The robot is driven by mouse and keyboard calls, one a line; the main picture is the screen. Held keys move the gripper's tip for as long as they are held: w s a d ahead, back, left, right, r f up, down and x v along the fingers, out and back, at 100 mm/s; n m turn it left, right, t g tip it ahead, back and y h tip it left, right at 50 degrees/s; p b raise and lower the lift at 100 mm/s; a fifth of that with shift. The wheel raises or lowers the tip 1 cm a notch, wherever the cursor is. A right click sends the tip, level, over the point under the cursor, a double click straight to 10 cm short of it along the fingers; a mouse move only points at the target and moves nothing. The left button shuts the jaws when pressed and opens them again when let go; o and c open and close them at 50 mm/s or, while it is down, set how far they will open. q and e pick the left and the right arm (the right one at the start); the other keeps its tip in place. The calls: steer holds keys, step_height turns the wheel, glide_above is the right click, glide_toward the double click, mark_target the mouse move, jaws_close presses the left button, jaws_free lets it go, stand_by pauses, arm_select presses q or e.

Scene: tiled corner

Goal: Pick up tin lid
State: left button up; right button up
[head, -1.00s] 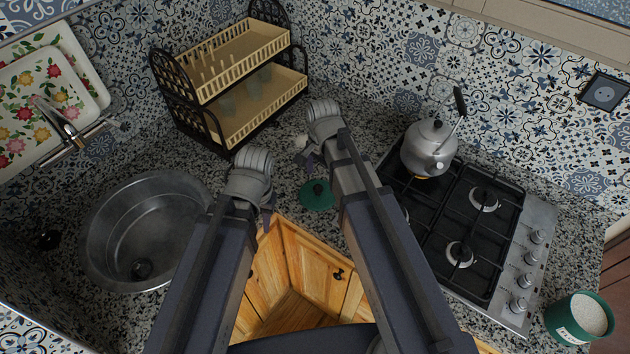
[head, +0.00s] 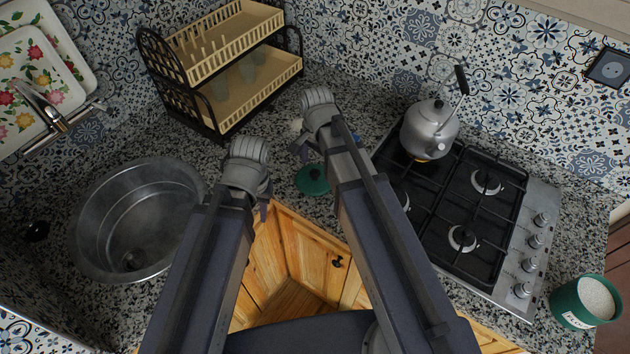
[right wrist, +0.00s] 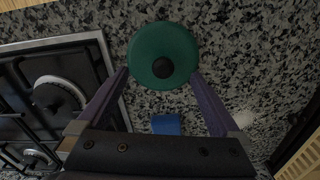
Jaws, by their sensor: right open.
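The tin lid (head: 311,181) is a green disc with a black knob. It lies on the speckled counter between my two arms, left of the stove. In the right wrist view the lid (right wrist: 163,52) shows whole, with its knob facing the camera. My right gripper (right wrist: 160,75) is open and empty above the counter, its two fingertips on either side of the lid's near part; I cannot tell the height gap. My left gripper (head: 264,207) hangs near the counter's front edge, left of the lid; its fingers are mostly hidden. The open green tin (head: 585,303) with white contents stands far right.
The stove (head: 465,225) with a kettle (head: 430,130) is to the right. A sink (head: 137,220) is to the left, a dish rack (head: 220,70) behind. A small blue object (right wrist: 167,125) lies between my right fingers' bases in the wrist view, beside bare counter.

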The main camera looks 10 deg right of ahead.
mark_target(315, 173)
steer(key=f+b, duration=0.2)
steer(key=f, duration=0.1)
steer(key=f+b, duration=0.1)
steer(key=shift+w+a+f+b, duration=0.15)
steer(key=shift+a+f+b, duration=0.1)
steer(key=shift+b, duration=0.05)
steer(key=shift+r, duration=0.1)
jaws_close()
stand_by(0.5)
